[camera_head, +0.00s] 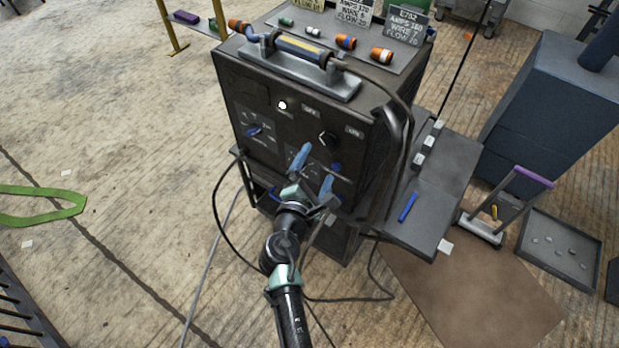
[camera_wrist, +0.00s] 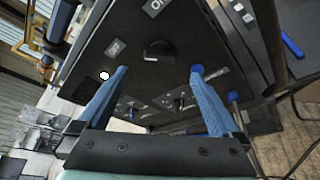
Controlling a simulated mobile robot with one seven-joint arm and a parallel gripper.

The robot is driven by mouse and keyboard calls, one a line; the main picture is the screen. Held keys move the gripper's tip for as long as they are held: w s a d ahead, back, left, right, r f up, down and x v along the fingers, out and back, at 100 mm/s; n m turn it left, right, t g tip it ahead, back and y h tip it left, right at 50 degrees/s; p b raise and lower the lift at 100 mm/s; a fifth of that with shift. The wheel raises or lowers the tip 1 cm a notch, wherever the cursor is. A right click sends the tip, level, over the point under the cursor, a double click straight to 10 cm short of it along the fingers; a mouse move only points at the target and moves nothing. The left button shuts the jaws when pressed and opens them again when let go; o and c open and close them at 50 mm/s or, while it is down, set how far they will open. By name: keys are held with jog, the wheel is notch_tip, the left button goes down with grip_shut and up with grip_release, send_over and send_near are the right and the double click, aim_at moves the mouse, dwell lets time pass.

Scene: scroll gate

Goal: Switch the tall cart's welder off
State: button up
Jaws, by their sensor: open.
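The welder (camera_head: 240,88) is a dark box on the tall cart. Its front panel carries a black rotary switch (camera_head: 328,140), with an OFF label (camera_head: 310,110) above left and an ON label (camera_head: 355,131) to the right. A round lamp (camera_head: 282,105) glows white. My gripper (camera_head: 318,163) has blue fingers spread open before the panel, just below the switch. In the wrist view the switch (camera_wrist: 158,50) appears between and a little beyond the fingertips (camera_wrist: 160,70), apparently untouched. Exactly which label the switch points at is unclear.
Blue knobs (camera_head: 253,131) flank the panel. A welding torch (camera_head: 300,47) lies on top, its cable (camera_head: 400,95) hanging down the right side. A grey side shelf (camera_head: 440,185) holds a blue stick (camera_head: 408,207). Black cables loop around the cart; the floor at left is mostly open.

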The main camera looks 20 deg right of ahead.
jog(key=shift+v, duration=2.8)
